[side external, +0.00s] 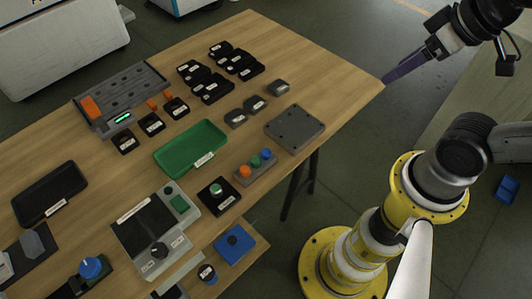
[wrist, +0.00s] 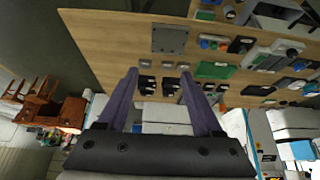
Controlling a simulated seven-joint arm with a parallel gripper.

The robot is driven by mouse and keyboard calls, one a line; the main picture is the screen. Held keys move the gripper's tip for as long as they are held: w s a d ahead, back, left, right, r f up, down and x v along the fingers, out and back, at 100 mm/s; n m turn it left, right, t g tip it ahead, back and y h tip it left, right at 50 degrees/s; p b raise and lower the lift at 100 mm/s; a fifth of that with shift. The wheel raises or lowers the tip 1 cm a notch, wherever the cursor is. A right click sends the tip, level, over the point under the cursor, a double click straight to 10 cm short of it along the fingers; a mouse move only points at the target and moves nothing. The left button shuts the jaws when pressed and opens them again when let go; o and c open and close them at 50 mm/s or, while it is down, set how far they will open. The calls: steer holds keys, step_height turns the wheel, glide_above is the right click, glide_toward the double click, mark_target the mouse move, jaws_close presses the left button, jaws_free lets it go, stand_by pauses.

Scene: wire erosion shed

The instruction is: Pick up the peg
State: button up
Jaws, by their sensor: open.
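Which thing is the peg I cannot tell for sure. A small grey block (side external: 256,168) carries an orange, a green and a blue round-topped piece that look like pegs; it stands near the table's front edge in the side view. Small orange pieces (side external: 152,104) also show beside the grey slotted rack (side external: 120,98). My gripper (side external: 388,80) is up at the right, near the table's right corner in the picture, away from all these. In the wrist view my gripper (wrist: 160,74) shows two purple fingers spread apart with nothing between them.
A green tray (side external: 190,148), a dark grey plate (side external: 295,128) and several black blocks (side external: 212,88) stand on the wooden table (side external: 330,90). A control box (side external: 155,230) and a black tray (side external: 50,193) are toward the lower left. The table's right corner is bare.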

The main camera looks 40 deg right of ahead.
steer(key=n, duration=0.1)
steer(key=n+g, duration=0.6)
steer(key=n, duration=0.9)
glide_above(266, 152)
step_height(266, 152, down, 15)
step_height(266, 152, down, 6)
steer(key=shift+s+f, duration=0.15)
steer(key=shift+f, duration=3.1)
